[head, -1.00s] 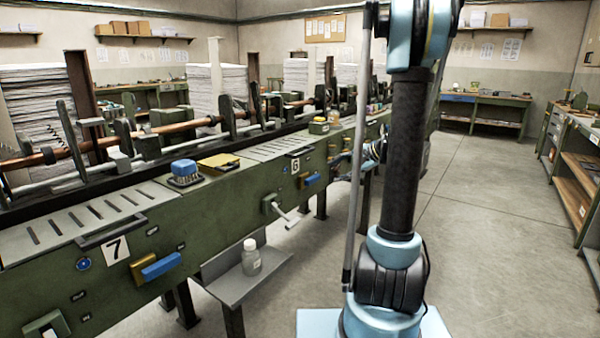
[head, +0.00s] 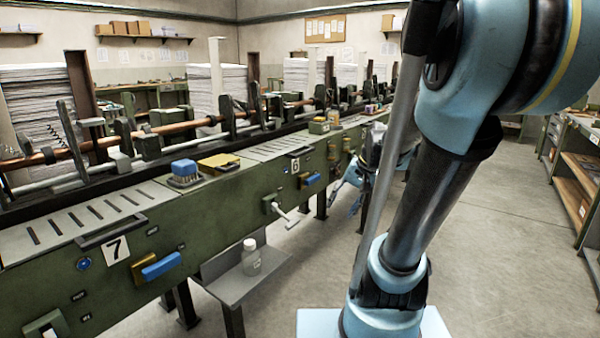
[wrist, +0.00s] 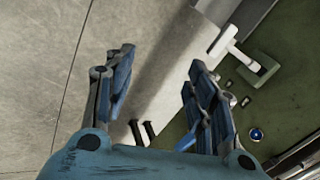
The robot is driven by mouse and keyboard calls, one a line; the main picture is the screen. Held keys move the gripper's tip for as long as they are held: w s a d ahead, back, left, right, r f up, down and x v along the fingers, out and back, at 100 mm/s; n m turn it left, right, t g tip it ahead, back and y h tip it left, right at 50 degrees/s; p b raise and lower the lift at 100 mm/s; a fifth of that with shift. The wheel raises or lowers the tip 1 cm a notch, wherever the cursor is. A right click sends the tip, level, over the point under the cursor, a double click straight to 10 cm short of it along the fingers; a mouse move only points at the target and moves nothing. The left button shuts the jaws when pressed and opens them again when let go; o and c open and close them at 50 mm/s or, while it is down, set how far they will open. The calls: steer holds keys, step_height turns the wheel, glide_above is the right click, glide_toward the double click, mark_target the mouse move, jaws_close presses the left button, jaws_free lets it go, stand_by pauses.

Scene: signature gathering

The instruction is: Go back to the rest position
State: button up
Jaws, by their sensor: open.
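My gripper (wrist: 160,90) is open in the wrist view, with its two blue fingers apart and nothing between them. Past the fingers I see bare concrete floor and a grey shelf surface. In the head view my gripper (head: 350,192) shows partly behind my arm, in front of the green machine's side, close to the machine but with no contact that I can make out. My arm stands tilted on the right of the head view and hides part of the machine's far end.
The long green machine (head: 120,290) runs along the left. Its lever with a white handle (head: 280,211) juts out, also seen in the wrist view (wrist: 232,45). A bottle (head: 250,258) stands on a low grey shelf (head: 238,286). Open floor (head: 500,250) lies to the right, before shelving (head: 575,185).

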steer(key=s+d+f+n+h, duration=0.2)
steer(key=s+f, duration=0.1)
steer(key=s, duration=0.3)
steer(key=s+d+f+n+h, duration=0.1)
steer(key=s+d+f+h, duration=0.1)
steer(key=s, duration=0.5)
steer(key=shift+s+d+f+n+g, duration=0.3)
steer(key=shift+d+f+n, duration=0.1)
steer(key=shift+d+f, duration=0.35)
steer(key=shift+w+f, duration=0.2)
steer(key=shift+w, duration=0.25)
steer(key=shift+c, duration=0.3)
